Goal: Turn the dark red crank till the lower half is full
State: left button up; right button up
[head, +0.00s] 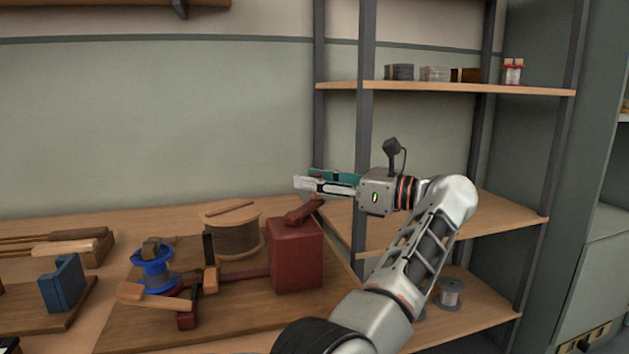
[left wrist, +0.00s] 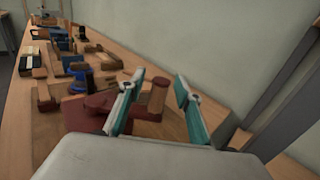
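A dark red box (head: 296,258) stands on a wooden board. A reddish-brown handle (head: 303,212), likely the crank's, slants above its top. In the left wrist view the handle (left wrist: 157,97) shows in the gap between the fingers, above a dark red body (left wrist: 88,113). My left gripper (head: 308,182) is open, above the handle in the head view; I cannot tell whether it touches. Its teal fingers (left wrist: 160,82) are clearly apart. A blue-flanged spool (head: 152,268) stands left of the box; its winding is too small to judge. My right gripper is not in view.
A wooden-handled tool (head: 155,299) and a blue block (head: 62,284) are at the left. Shelving (head: 445,88) with dark posts rises at the right, close to my left arm.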

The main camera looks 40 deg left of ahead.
pick_arm(q)
notch_tip(320, 180, up, 10)
jog(key=shift+f, duration=0.1)
dwell(0.6)
dwell(0.4)
